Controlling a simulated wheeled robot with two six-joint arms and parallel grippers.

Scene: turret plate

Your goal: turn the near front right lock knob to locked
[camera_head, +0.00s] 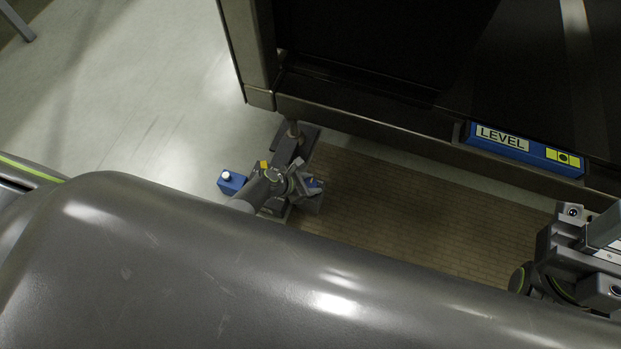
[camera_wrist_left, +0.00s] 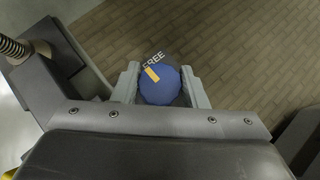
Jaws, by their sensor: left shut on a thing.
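The lock knob (camera_wrist_left: 160,88) is round and blue in the left wrist view. A yellow mark on its top points toward the word FREE, printed just beyond its edge. My left gripper (camera_wrist_left: 165,92) has one grey finger on each side of the knob and is shut on it. In the head view my left gripper (camera_head: 304,186) is small, beside a dark bracket (camera_head: 290,146) below the machine's corner. The knob is mostly hidden there. My right gripper (camera_head: 590,250) is partly in view at the right edge; its jaws do not show clearly.
A dark machine frame (camera_head: 350,122) with a blue LEVEL panel (camera_head: 525,150) fills the upper right. A small blue part with a white top (camera_head: 230,181) sits left of the bracket. Brown tiled flooring (camera_head: 420,215) lies open below the frame. A threaded post (camera_wrist_left: 14,47) stands at left.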

